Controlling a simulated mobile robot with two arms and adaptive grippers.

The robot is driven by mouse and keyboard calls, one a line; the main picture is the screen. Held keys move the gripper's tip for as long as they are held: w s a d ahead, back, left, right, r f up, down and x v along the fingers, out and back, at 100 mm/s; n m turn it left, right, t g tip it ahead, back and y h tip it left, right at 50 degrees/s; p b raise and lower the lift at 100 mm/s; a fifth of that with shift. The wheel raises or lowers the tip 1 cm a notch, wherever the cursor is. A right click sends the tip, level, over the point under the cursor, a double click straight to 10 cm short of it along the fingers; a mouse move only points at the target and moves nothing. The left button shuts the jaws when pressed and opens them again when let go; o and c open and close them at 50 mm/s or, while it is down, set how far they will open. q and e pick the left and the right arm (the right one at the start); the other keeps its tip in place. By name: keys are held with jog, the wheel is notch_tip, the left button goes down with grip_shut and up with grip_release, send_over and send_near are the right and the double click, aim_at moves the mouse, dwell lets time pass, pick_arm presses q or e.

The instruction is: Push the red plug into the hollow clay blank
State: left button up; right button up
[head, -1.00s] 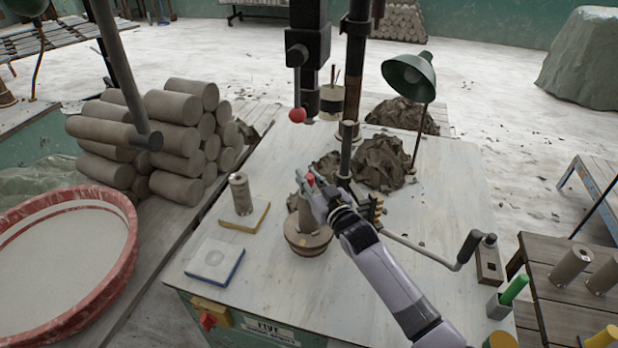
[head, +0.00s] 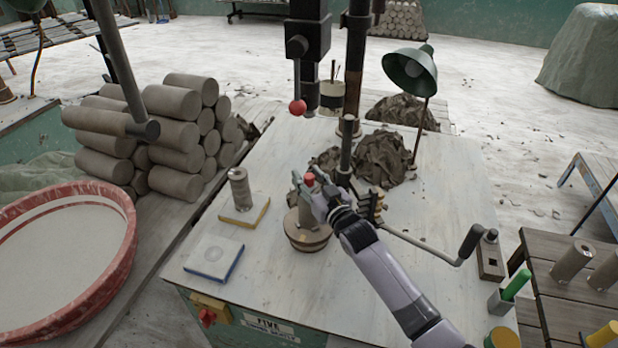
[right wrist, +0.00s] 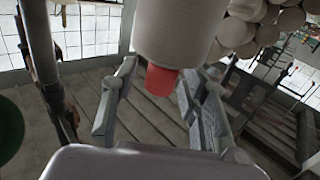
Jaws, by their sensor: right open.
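The red plug (head: 309,179) shows at the top of an upright clay blank (head: 305,212) on a round wooden base (head: 308,240). My right gripper (head: 311,184) is open at the top of the blank, with its fingers either side of the plug. In the right wrist view the plug (right wrist: 161,80) sticks out of the end of the pale blank (right wrist: 172,32), between the spread fingers. I cannot tell how deep the plug sits or whether a finger touches it. My left gripper is not in view.
Another clay cylinder (head: 239,188) stands on a yellow-edged pad left of the blank, with a blue-edged pad (head: 214,258) in front. A dark post (head: 348,145) and clay trimmings (head: 384,158) stand behind. A crank handle (head: 470,243) lies to the right.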

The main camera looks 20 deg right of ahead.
dwell(0.3)
jog(key=shift+s+d+f, duration=0.1)
jog(key=shift+s, duration=0.25)
jog(key=s+d, duration=0.2)
jog(key=s, duration=0.9)
jog(key=shift+s, duration=0.1)
